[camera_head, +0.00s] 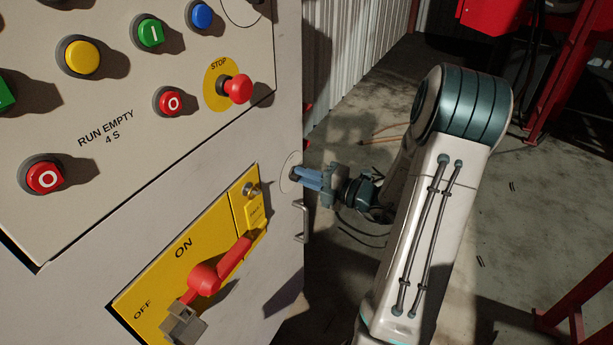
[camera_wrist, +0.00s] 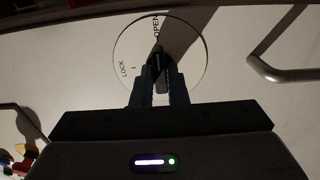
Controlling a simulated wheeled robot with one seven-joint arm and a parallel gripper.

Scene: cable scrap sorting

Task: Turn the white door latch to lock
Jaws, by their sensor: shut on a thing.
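The door latch (camera_wrist: 158,58) sits in the middle of a round marked area on the pale cabinet door, with OPEN at the top and LOCK at the left. It looks dark in the wrist view, its upper end towards OPEN. My gripper (camera_wrist: 160,72) is shut on it, one finger on each side, hiding much of it. In the head view my gripper (camera_head: 298,177) reaches the cabinet's right-hand part from the right, and its fingertips cover the latch there.
A metal handle (camera_head: 302,221) is just below my gripper, close to it. A yellow ON/OFF plate (camera_head: 150,292) with a red rotary handle (camera_head: 205,279) is at lower left. A red STOP button (camera_head: 238,89) juts out above. Open floor lies right of the cabinet.

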